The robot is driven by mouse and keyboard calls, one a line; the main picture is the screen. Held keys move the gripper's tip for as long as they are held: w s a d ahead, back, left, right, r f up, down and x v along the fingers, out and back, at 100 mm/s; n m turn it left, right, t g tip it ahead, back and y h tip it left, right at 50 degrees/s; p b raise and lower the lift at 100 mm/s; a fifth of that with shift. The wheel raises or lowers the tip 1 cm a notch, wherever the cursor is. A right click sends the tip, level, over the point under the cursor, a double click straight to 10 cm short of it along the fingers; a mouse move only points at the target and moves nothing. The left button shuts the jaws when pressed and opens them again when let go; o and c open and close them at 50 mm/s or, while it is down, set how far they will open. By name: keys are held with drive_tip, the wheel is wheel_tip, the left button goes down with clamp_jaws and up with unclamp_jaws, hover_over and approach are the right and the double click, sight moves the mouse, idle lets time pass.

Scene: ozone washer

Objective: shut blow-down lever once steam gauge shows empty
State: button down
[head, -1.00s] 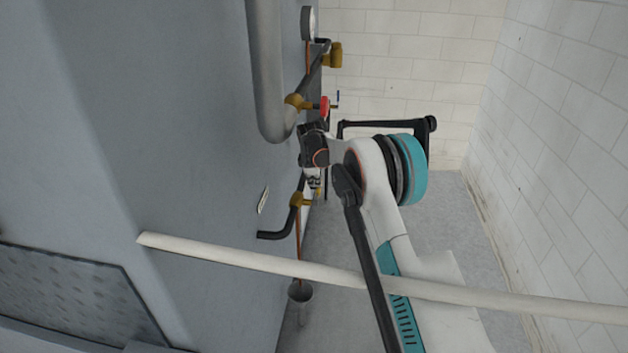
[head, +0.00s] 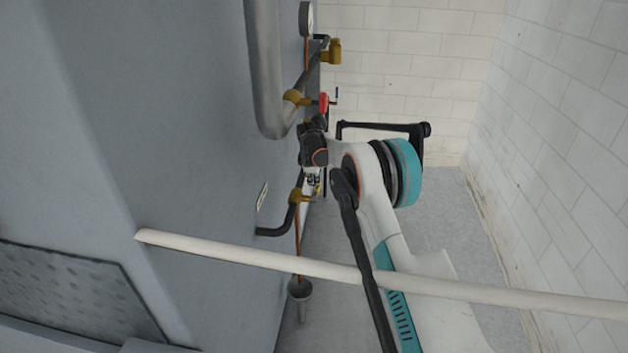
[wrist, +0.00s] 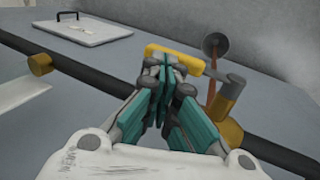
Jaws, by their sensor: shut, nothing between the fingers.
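The blow-down lever is a yellow handle (wrist: 190,63) on a brass valve (wrist: 226,108) in the wrist view. The brass valve also shows low on the pipe in the head view (head: 296,195). My gripper (wrist: 163,68) is shut and empty, its teal fingers right at the lever and overlapping it in the picture. I cannot tell whether they touch. In the head view my gripper (head: 313,184) is small beside the valve. A round gauge (head: 306,18) is at the top, seen nearly edge-on; its reading cannot be seen.
A grey cabinet wall (head: 170,110) fills the left. A thick grey pipe (head: 265,70) and a red-handled valve (head: 323,103) are above my gripper. A pale bar (head: 220,252) crosses the front. Floor at right (head: 450,230) is clear.

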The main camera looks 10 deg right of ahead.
drive_tip(key=shift+r, duration=0.15)
drive_tip(key=s+a+r, duration=0.2)
drive_tip(key=s, duration=0.4)
drive_tip(key=s+a+r, duration=0.2)
drive_tip(key=s, duration=0.5)
drive_tip(key=shift+a+r, duration=0.15)
